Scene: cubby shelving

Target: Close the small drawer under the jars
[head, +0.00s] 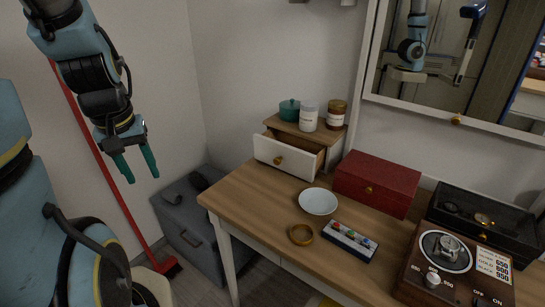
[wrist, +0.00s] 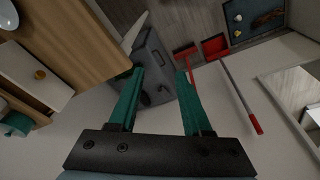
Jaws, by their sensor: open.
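The small drawer (head: 284,156) has a white front with a round gold knob and stands pulled out from its wooden box (head: 330,133) on the desk. A white-lidded jar (head: 308,117), a brown-lidded jar (head: 336,115) and a teal pot (head: 289,110) stand on top of the box. The drawer front also shows at the left of the wrist view (wrist: 36,68). My gripper (head: 139,170) has green fingers, spread apart and empty. It hangs in the air left of the desk, well away from the drawer. The wrist view shows both fingers (wrist: 160,72).
The desk (head: 237,192) holds a white bowl (head: 318,201), a gold ring-shaped object (head: 301,235), a red box (head: 377,184) and a dark brown device (head: 455,268). A grey chest (head: 186,217) and a red broom (head: 171,267) are on the floor left of the desk.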

